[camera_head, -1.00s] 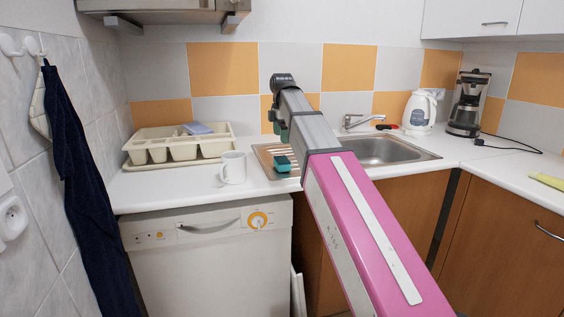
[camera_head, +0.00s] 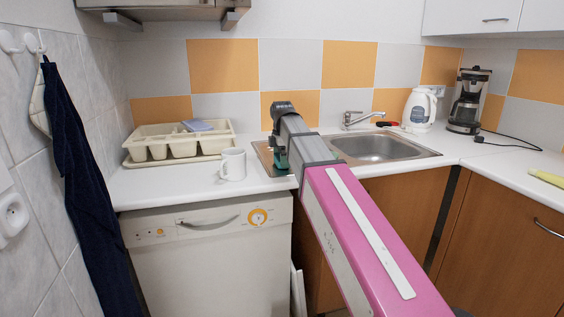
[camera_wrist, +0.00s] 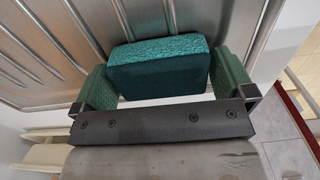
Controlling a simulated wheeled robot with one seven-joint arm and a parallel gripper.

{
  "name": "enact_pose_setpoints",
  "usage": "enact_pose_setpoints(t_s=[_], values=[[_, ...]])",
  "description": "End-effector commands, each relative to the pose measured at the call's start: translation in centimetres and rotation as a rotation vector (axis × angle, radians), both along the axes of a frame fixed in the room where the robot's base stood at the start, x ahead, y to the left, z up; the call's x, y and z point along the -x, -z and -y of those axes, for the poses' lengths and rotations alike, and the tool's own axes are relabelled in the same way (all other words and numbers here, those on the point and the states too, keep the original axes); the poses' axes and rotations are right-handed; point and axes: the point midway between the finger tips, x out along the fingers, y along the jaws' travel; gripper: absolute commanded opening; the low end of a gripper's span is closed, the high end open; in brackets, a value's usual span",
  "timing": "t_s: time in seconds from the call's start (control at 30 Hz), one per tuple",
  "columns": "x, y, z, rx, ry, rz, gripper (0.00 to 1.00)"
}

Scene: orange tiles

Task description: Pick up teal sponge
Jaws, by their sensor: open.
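The teal sponge (camera_wrist: 158,64) lies on the ribbed metal drainboard (camera_wrist: 60,40) of the sink in the wrist view. My gripper (camera_wrist: 164,82) is open, with one green finger on each side of the sponge. The right finger is very close to the sponge's right side, and a small gap shows at the left; I cannot tell whether either touches. In the head view my gripper (camera_head: 281,158) is low over the drainboard (camera_head: 264,160), and my arm and gripper largely hide the sponge there.
A white mug (camera_head: 233,165) stands just left of the drainboard. A cream cutlery tray (camera_head: 150,152) with a blue item (camera_head: 197,125) sits behind it. The sink basin (camera_head: 385,148), faucet (camera_head: 352,118), white kettle (camera_head: 419,112) and coffee maker (camera_head: 468,102) are to the right.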

Motion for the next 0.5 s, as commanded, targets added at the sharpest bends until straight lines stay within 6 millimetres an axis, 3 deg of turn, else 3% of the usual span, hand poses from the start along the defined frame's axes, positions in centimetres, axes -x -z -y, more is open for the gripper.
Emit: enact_pose_setpoints(t_s=[0.17, 0.27, 0.3, 0.5], values=[[-0.02, 0.01, -0.01, 0.0, 0.0, 0.0, 1.0], [-0.02, 0.0, -0.01, 0.0, 0.0, 0.0, 0.71], [-0.02, 0.0, -0.01, 0.0, 0.0, 0.0, 0.68], [-0.01, -0.02, 0.0, 0.0, 0.0, 0.0, 0.67]])
